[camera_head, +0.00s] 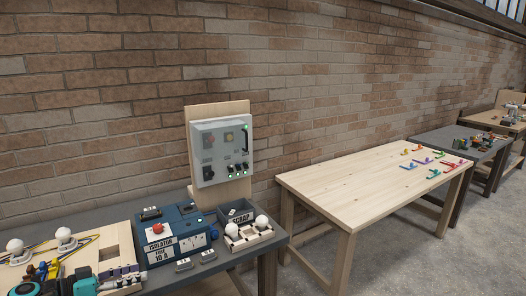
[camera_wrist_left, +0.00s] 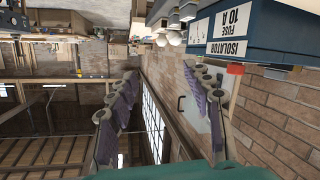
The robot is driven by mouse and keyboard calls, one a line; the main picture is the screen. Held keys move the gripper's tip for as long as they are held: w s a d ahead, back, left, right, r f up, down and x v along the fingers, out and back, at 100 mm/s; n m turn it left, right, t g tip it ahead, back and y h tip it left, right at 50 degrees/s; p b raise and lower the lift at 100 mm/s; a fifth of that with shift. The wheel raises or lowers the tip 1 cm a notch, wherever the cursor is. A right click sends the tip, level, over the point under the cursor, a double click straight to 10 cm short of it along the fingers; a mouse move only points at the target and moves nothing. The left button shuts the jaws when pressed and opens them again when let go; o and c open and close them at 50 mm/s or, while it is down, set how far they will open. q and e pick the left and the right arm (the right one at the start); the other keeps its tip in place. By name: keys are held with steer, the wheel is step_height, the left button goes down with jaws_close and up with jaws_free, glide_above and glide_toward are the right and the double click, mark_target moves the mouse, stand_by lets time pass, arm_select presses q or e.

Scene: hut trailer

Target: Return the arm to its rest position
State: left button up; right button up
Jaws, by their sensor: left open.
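My left gripper (camera_head: 128,275) is at the lower left corner of the head view, low over the near left part of the grey workbench, with its teal body partly cut off by the frame edge. In the left wrist view the two fingers with purple pads (camera_wrist_left: 160,74) stand wide apart, with nothing between them. The blue isolator box (camera_head: 172,235) with a red button is on the bench to the right of the gripper. It also shows upside down at the upper right of the left wrist view (camera_wrist_left: 265,28). My right gripper is not in view.
A grey control panel (camera_head: 222,150) on a wooden board stands behind the box. A wooden board (camera_head: 88,258) is at left. The pale table (camera_head: 345,180) is mostly bare.

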arm_select(q)
steer(key=s+d+f+n+g+y, duration=0.15)
steer(key=s+d, duration=0.25)
steer(key=d, duration=0.4)
steer(key=s+d+n+g+y, duration=0.2)
steer(key=s+d+y, duration=0.1)
steer(key=d, duration=0.5)
steer(key=s+d+f+n+y, duration=0.1)
steer(key=s+d+f+y, duration=0.1)
steer(key=s, duration=0.5)
steer(key=s+d+f+n+y, duration=0.1)
steer(key=s+f+y, duration=0.1)
steer(key=s+y, duration=0.2)
steer(key=s, duration=0.3)
steer(key=shift+d+f, duration=0.35)
steer(key=shift+s+n+t, duration=0.1)
steer(key=shift+n+t, duration=0.15)
